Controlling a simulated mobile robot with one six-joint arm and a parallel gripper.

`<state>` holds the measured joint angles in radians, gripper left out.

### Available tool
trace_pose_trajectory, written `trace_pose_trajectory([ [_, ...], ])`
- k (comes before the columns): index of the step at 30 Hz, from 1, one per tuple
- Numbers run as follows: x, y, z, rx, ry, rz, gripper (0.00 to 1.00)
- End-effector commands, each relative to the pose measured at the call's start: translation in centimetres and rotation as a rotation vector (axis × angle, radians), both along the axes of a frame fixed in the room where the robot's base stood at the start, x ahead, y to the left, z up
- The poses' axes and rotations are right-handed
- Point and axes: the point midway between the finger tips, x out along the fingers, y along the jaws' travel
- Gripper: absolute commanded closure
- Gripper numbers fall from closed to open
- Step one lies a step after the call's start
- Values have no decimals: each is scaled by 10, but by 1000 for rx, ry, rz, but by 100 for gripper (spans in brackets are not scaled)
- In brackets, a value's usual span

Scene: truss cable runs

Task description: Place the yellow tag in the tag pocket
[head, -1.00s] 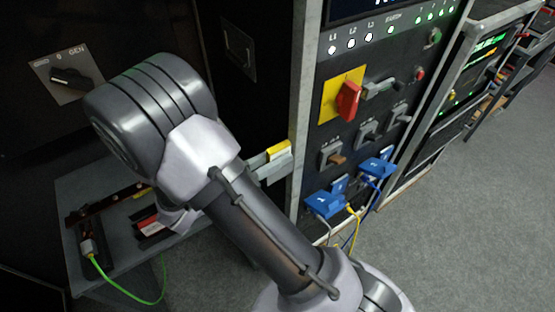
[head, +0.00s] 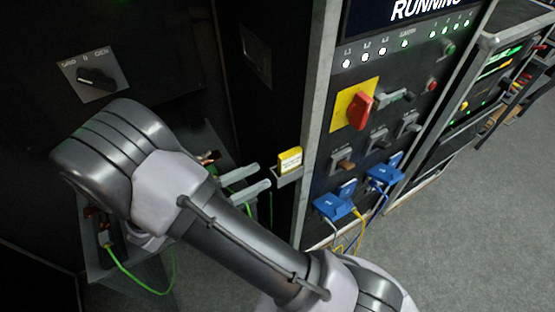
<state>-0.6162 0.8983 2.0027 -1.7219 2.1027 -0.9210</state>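The yellow tag (head: 290,161) stands upright, with small dark print on its face, at the edge of the dark cabinet left of the control panel. Its lower edge sits in the small grey tag pocket (head: 287,179); how deep it sits is hard to tell. My gripper (head: 263,175) is to the left of the tag, with its two grey fingers spread apart and pointing toward it. There is a gap between the fingertips and the tag, and nothing is between the fingers. My arm hides part of the area behind and below the gripper.
The panel to the right carries a red rotary switch (head: 359,111) on a yellow plate and blue connectors (head: 334,204) with cables. A grey shelf (head: 97,262) with a green cable (head: 143,289) is at lower left. Grey floor (head: 470,220) is clear at right.

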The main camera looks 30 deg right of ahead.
Motion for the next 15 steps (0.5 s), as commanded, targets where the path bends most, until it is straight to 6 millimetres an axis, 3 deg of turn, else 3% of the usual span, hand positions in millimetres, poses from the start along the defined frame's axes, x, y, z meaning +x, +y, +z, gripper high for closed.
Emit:
trace_pose_trajectory([
  [4,-1,20,2,2,-2,-2,62],
  [8,-13,9,19,117,-75,-107,62],
  [12,-62,-18,53,474,-348,-423,62],
  [15,-99,-14,68,774,-641,-692,62],
])
